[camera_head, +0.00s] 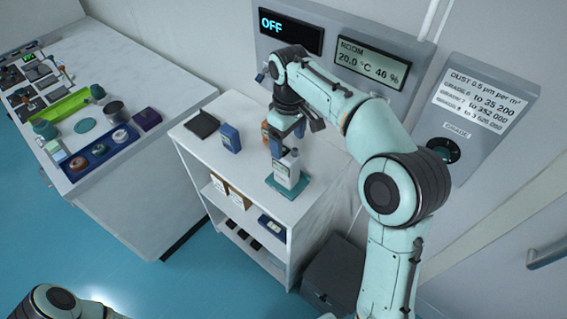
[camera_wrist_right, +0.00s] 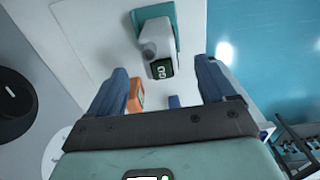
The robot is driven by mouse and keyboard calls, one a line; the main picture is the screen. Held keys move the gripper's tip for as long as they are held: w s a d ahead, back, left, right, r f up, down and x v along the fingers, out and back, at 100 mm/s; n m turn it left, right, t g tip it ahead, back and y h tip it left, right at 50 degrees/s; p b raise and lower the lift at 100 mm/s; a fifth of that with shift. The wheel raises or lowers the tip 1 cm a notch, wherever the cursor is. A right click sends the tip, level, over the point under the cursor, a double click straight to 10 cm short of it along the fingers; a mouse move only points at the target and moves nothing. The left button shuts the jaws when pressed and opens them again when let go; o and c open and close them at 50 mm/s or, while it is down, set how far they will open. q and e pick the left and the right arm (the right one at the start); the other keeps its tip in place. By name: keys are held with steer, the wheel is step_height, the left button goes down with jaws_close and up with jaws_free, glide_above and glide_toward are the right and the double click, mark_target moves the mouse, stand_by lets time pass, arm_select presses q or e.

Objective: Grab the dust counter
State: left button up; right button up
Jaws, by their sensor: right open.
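The dust counter (camera_head: 288,172) looks like a small pale grey-white device with a dark display, standing on a teal pad (camera_head: 290,187) at the front right of the white shelf unit's top. In the right wrist view the counter (camera_wrist_right: 157,45) shows a round knob-like top and a lit display, just beyond the fingertips. My right gripper (camera_head: 288,138) is open with its blue fingers pointing down, above and behind the counter. Nothing is seen between its fingers (camera_wrist_right: 160,85). My left gripper is out of view; only part of an arm shows at bottom left.
A blue container (camera_head: 230,138), an orange item (camera_head: 265,130) and a black flat item (camera_head: 202,124) share the top of the white shelf unit (camera_head: 238,168). A table (camera_head: 150,75) with trays stands to the left. Wall panels (camera_head: 372,62) are close behind my right arm.

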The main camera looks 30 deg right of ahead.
mark_target(288, 155)
steer(key=f, duration=0.4)
steer(key=shift+s+f+b, duration=0.2)
steer(key=shift+f+b, duration=0.15)
steer(key=shift+w+f, duration=0.2)
steer(key=shift+f, duration=0.25)
steer(key=f, duration=0.4)
steer(key=shift+w+f+b, duration=0.3)
steer(key=shift+f, duration=0.1)
steer(key=c, duration=1.3)
steer(key=shift+r, duration=0.1)
jaws_close()
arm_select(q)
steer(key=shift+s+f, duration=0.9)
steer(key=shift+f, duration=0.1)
arm_select(e)
steer(key=shift+r, duration=0.1)
